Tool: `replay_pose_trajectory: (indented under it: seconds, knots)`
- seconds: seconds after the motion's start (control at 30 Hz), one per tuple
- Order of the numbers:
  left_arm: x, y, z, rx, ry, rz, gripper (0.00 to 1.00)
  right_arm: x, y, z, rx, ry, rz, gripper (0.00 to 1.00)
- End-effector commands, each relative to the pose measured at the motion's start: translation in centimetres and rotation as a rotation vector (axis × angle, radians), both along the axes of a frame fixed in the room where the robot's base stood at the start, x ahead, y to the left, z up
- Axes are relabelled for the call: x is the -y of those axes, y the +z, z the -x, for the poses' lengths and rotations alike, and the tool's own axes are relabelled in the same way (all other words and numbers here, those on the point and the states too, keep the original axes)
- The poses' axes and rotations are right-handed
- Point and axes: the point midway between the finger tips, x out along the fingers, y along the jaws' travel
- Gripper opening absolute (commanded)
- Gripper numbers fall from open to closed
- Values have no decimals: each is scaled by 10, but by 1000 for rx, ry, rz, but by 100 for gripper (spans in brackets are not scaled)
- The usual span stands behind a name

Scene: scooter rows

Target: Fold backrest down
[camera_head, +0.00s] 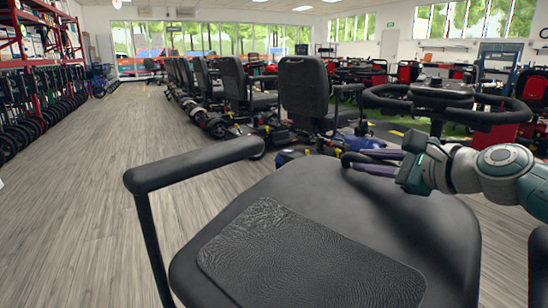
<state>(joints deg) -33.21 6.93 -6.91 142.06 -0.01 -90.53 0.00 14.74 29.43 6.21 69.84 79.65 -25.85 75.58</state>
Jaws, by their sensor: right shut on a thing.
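The black padded backrest (310,205) fills the lower middle of the head view, with a textured panel (305,262) on the face toward me. It appears to lean away from me, its narrower end farthest off; the exact tilt is hard to judge. My right gripper (354,162) reaches in from the right, its dark fingers at the backrest's far edge. It is shut on that edge, though the contact is partly hidden by the fingers. My left gripper is not in view.
A black armrest (195,163) stands up on the left of the backrest, and part of another (538,262) shows at the right edge. More scooters with upright seats (304,92) stand in a row beyond. The wooden floor (95,165) at left is clear.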

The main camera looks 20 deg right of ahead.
Motion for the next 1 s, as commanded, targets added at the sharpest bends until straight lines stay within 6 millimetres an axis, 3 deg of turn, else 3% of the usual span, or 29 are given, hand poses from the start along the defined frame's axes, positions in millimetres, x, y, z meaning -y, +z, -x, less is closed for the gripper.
replay_pose_trajectory:
  seconds: [0.13,0.57,0.6,0.87,1.0]
  knots:
    - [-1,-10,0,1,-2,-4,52,2,-7,-2,7,-1,1,0]
    - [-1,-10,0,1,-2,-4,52,2,-8,-2,5,1,2,0]
    - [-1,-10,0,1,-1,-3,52,2,-8,-2,5,2,2,23]
    - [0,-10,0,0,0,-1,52,2,-9,-1,3,1,3,52]
    - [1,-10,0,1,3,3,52,2,-10,-1,2,1,3,52]
